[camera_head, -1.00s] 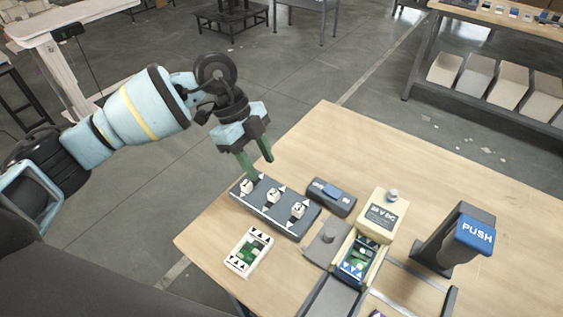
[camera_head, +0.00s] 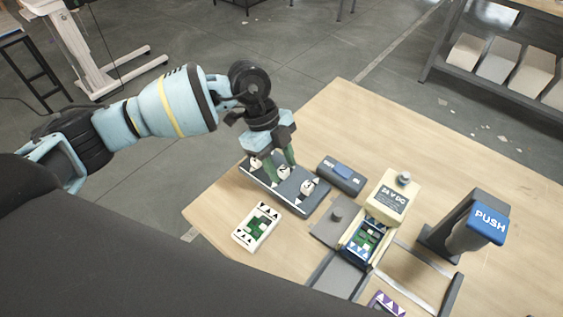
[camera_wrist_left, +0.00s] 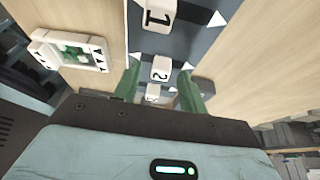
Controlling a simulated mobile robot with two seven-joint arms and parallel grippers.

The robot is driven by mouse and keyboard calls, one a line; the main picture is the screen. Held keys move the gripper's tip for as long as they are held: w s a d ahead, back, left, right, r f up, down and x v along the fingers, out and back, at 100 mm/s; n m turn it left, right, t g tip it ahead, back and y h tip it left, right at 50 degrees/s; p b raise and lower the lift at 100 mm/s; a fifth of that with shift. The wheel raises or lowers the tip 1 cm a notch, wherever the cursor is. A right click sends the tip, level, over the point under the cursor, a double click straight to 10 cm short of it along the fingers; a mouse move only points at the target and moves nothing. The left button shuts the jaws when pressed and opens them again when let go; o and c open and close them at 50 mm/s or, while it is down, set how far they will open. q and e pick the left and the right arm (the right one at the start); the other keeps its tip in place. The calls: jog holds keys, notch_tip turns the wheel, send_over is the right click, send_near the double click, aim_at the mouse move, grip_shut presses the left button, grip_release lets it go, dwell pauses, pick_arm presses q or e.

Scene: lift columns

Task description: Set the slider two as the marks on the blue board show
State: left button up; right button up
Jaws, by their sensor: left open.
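The dark slider panel (camera_head: 300,205) lies on the table and carries three white numbered knobs. In the left wrist view, slider two (camera_wrist_left: 160,68) sits between the open green fingers of my left gripper (camera_wrist_left: 158,90), with knob 1 (camera_wrist_left: 158,15) above it and knob 3 (camera_wrist_left: 152,91) below. In the head view my left gripper (camera_head: 280,168) is low over the panel and partly covers its knobs. Contact with slider two cannot be told.
A white board with black triangles (camera_head: 257,227) lies left of the holder, and a purple-marked board (camera_head: 385,303) at the bottom. A blue PUSH button (camera_head: 488,224) stands at right. The table's far part is clear.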

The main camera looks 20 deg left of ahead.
pick_arm(q)
jog(key=shift+d+f, duration=0.1)
jog(key=shift+f, duration=0.1)
grip_shut()
dwell(0.3)
